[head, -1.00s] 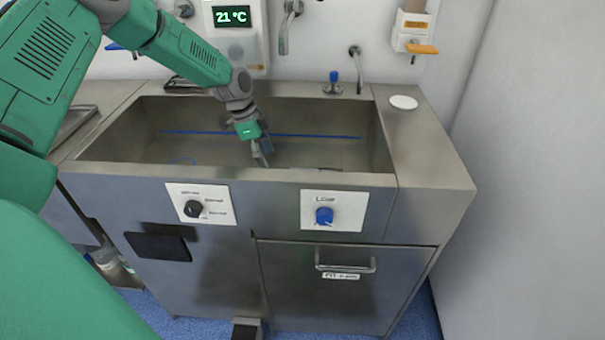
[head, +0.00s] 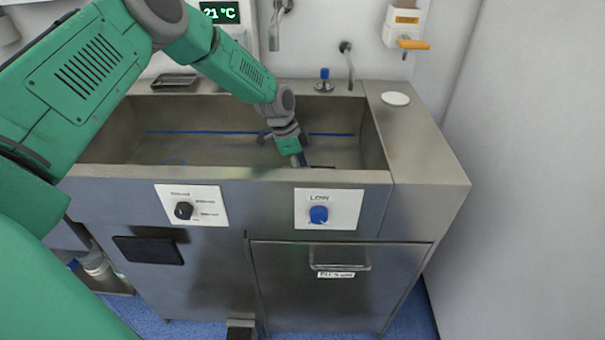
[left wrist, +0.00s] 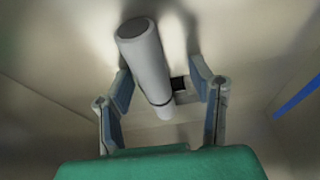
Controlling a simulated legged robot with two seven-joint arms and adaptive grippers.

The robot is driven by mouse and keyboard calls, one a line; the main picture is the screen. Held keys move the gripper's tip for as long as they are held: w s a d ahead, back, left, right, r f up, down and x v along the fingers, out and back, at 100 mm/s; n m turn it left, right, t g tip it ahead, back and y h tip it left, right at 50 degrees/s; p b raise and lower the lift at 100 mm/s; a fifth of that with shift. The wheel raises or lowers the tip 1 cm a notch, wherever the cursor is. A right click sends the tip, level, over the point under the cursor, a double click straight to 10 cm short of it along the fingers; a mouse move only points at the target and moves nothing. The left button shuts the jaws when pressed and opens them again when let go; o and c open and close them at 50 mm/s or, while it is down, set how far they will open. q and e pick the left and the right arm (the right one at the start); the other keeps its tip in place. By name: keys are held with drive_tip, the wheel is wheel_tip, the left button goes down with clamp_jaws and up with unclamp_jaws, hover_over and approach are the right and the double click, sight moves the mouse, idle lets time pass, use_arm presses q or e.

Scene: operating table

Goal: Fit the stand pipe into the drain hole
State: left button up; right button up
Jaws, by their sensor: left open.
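The stand pipe, a pale grey tube (left wrist: 145,62) with a darker grey end cap and a dark ring near its other end, shows in the left wrist view. It lies between the spread fingers of my left gripper (left wrist: 160,78), with gaps visible to the fingers. My left gripper (head: 299,160) is open, reaching down into the sink (head: 215,173) right of its middle. My right gripper is not in view.
A tap spout (head: 346,65) and a blue-topped knob (head: 324,80) stand behind the basin. A white disc (head: 396,99) lies on the right counter. A dark tray (head: 174,82) sits at the back left.

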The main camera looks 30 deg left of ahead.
use_arm(q)
drive_tip(key=shift+d+r, duration=0.1)
drive_tip(key=shift+d, duration=1.1)
drive_tip(key=c, duration=1.1)
drive_tip(key=shift+s+a, duration=0.1)
drive_tip(key=shift+a, duration=0.7)
clamp_jaws()
drive_tip(key=r, duration=0.2)
drive_tip(key=d+r, duration=0.1)
drive_tip(key=shift+w+r, duration=0.2)
drive_tip(key=shift+r, duration=0.15)
drive_tip(key=s+a, duration=0.3)
drive_tip(key=a, duration=0.1)
drive_tip(key=s+a, duration=0.2)
drive_tip(key=a, duration=0.3)
drive_tip(key=s+a+p, duration=0.1)
drive_tip(key=s+a, duration=0.2)
drive_tip(key=a, duration=0.2)
drive_tip(key=shift+s+a+f, duration=0.15)
drive_tip(key=shift+s+f, duration=0.05)
drive_tip(key=shift+s, duration=0.1)
drive_tip(key=shift+s+a+r, duration=0.1)
drive_tip(key=shift+s+a, duration=0.4)
drive_tip(key=shift+a, duration=0.1)
